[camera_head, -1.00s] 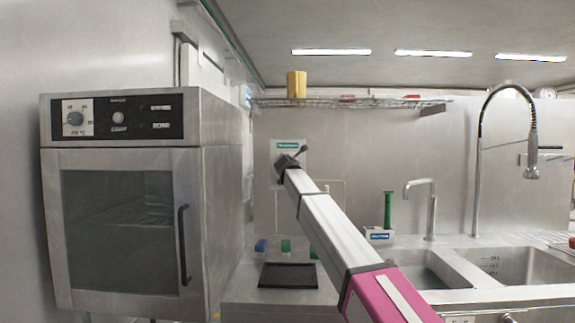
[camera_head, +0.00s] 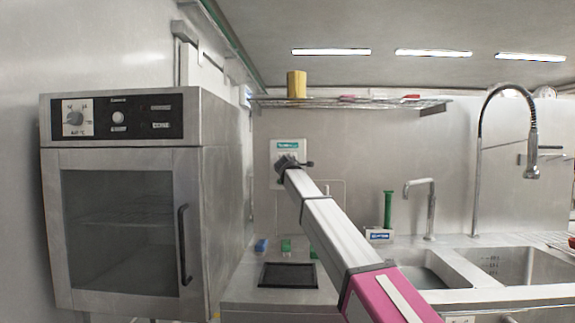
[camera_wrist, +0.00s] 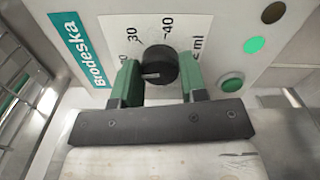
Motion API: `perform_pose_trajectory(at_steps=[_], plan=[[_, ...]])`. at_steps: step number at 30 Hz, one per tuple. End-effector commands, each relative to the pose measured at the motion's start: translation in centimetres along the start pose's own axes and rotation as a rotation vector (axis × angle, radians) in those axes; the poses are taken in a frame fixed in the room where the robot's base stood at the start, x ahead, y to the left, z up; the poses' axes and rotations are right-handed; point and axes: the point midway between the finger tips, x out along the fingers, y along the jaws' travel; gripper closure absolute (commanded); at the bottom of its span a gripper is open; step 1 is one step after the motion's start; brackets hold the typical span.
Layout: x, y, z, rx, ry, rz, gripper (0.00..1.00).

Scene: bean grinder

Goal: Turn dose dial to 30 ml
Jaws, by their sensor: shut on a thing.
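The dose dial (camera_wrist: 162,60) is a round black knob on a pale panel in the wrist view. Its white mark points left, below the printed 30 (camera_wrist: 133,37) and towards a partly hidden number ending in 0. The 40 (camera_wrist: 170,23) is near the top. My gripper (camera_wrist: 159,70) is shut on the dial, with one green finger on each side. In the head view the panel (camera_head: 277,172) is on the back wall, and my arm hides the dial there.
A wire rack (camera_wrist: 20,75) is at the left of the wrist view. In the head view, an oven (camera_head: 225,170) stands left, a sink (camera_head: 505,262) right.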

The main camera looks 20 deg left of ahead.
Motion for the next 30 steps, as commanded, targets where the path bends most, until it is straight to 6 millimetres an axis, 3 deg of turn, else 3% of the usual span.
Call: perform_pose_trajectory(at_steps=[18,30], plan=[[-0.05,-0.18,-0.01,0.585,-0.001,-0.001,0.84],[-0.06,-0.25,-0.05,0.883,-0.001,-0.001,0.84]])
